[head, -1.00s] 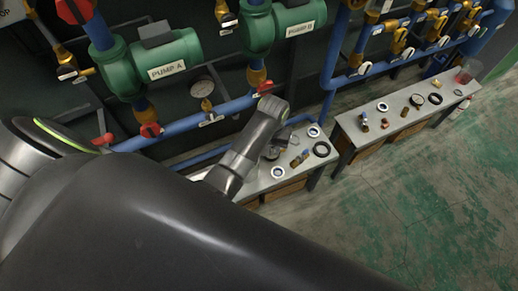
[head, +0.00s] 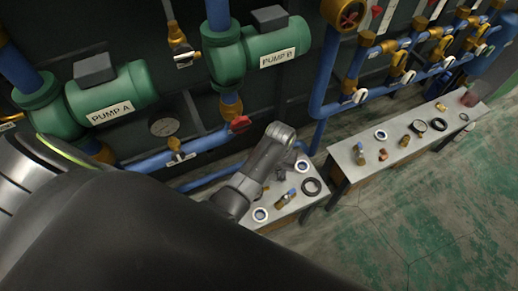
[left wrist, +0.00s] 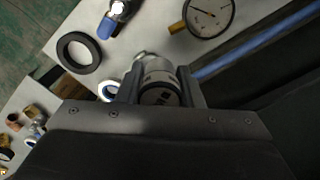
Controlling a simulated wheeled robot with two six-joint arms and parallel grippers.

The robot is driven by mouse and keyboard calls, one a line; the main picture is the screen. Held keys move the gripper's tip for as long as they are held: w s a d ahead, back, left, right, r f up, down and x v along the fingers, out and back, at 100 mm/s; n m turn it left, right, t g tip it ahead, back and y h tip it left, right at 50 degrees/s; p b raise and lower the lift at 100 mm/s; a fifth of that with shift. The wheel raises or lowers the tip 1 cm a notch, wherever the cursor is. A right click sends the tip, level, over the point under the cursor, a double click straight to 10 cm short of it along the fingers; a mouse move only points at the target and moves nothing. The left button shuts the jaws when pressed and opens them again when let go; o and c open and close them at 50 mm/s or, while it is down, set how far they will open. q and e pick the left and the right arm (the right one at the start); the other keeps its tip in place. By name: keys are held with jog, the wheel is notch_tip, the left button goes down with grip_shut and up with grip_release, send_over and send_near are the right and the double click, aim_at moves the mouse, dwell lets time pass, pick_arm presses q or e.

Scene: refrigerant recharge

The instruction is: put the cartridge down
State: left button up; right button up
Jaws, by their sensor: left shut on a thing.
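In the head view my grey left arm link reaches over the near bench (head: 270,222), and the fingers and cartridge are hidden or too small to make out. My right gripper is in neither view.
On the near bench are a black ring (left wrist: 64,50), a blue-handled valve (left wrist: 107,27), a white ring (left wrist: 103,90) and a round gauge (left wrist: 207,17). A second bench (head: 362,180) with several small parts stands right. Blue pipes (head: 200,146) and green pumps (head: 262,48) line the wall.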

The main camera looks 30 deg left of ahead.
aim_at(274, 185)
pick_arm(q)
jog(key=f, duration=0.3)
jog(key=shift+s+f+b, duration=0.1)
jog(key=shift+s+b, duration=0.15)
jog(key=shift+b, duration=0.15)
jog(key=shift+f+b, duration=0.7)
jog(key=shift+f, duration=1.55)
jog(key=shift+f, duration=0.1)
jog(key=o, duration=1)
